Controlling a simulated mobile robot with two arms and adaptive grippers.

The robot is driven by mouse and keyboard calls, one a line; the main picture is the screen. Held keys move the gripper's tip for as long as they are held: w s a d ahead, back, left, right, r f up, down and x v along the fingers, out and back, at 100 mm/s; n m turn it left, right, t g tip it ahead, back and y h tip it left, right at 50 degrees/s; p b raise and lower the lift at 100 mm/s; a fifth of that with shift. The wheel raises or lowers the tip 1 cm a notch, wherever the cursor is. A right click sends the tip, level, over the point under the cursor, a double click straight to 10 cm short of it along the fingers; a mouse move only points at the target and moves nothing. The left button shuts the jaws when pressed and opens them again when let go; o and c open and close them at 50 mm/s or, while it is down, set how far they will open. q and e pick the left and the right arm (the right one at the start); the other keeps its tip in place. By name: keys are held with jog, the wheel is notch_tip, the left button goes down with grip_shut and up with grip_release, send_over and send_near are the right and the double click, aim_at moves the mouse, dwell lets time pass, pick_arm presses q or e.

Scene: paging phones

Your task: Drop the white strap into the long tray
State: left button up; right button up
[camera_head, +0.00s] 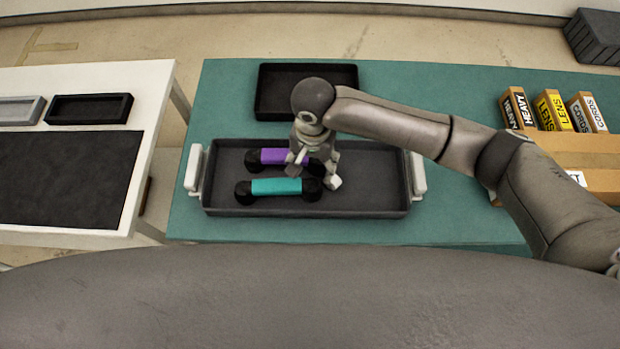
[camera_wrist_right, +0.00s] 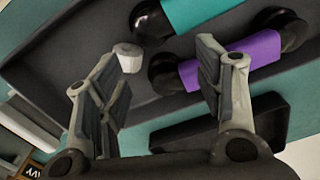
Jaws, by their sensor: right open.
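A long dark grey tray (camera_head: 378,182) with white end handles lies on the green table; a purple-gripped handset (camera_head: 268,156) and a teal-gripped handset (camera_head: 278,187) lie in it. My right gripper (camera_head: 315,170) is over the tray, right of and partly over the handsets. In the right wrist view its fingers (camera_wrist_right: 155,58) are spread apart with nothing clamped between them. A small white rolled piece, seemingly the white strap (camera_wrist_right: 128,57), shows beside the left finger's tip, against the tray. Whether it touches the finger or the tray floor I cannot tell. My left gripper is not in view.
A smaller black tray (camera_head: 277,92) lies behind the long tray. Labelled boxes (camera_head: 548,110) stand at the right by a brown carton (camera_head: 570,150). A white table (camera_head: 150,90) at left holds a dark mat (camera_head: 65,180) and two small trays.

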notch_tip(320, 180, up, 12)
dwell(0.6)
jog(key=shift+s+f, duration=0.1)
